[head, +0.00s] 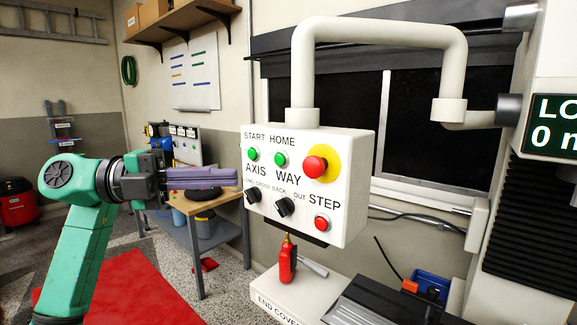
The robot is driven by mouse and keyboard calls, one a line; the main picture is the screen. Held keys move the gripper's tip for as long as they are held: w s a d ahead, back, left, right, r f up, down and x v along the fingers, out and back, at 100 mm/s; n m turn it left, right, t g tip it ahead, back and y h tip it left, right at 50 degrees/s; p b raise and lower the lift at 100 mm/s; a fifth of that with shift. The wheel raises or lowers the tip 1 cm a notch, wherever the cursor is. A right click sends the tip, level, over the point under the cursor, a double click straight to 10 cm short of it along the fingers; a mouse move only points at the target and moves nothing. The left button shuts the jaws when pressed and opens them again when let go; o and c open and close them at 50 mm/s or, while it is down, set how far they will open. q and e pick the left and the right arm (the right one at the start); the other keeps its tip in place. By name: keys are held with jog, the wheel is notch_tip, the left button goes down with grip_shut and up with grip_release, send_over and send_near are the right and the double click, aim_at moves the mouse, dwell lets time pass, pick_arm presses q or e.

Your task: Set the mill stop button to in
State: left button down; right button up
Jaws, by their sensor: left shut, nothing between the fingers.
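The mill's white control box (300,185) hangs from a white pipe arm in the middle of the head view. A large red mushroom button on a yellow round plate, the stop button (315,166), sits at the upper right of its face. From this angle I cannot tell whether it is pressed in. My left gripper (236,176) is shut and empty, its fingers pointing right. Its tips are at the left edge of the box, left of the green START button (253,154). My right gripper is not in view.
The panel also has a green HOME button (281,159), two black knobs (285,206) and a small red STEP button (321,223). A red bottle (287,262) stands below the box. A workbench (188,232) is behind my left arm. The pipe arm (380,30) crosses above.

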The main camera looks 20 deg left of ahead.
aim_at(307, 166)
pick_arm(q)
jog(key=w+d+p, duration=0.1)
jog(key=w+d, duration=0.1)
jog(key=d, duration=0.1)
jog(key=w+d+p, duration=0.2)
jog(key=d, duration=0.1)
jog(key=w+d+p, duration=0.2)
jog(key=w, duration=0.1)
jog(key=shift+d, duration=0.4)
jog(key=shift+w+d+r+p, duration=0.15)
jog(key=shift+w+r+p, duration=0.05)
jog(key=shift+w+p, duration=0.25)
jog(key=shift+w, duration=0.3)
jog(key=shift+s, duration=0.2)
jog(key=shift+w, duration=0.1)
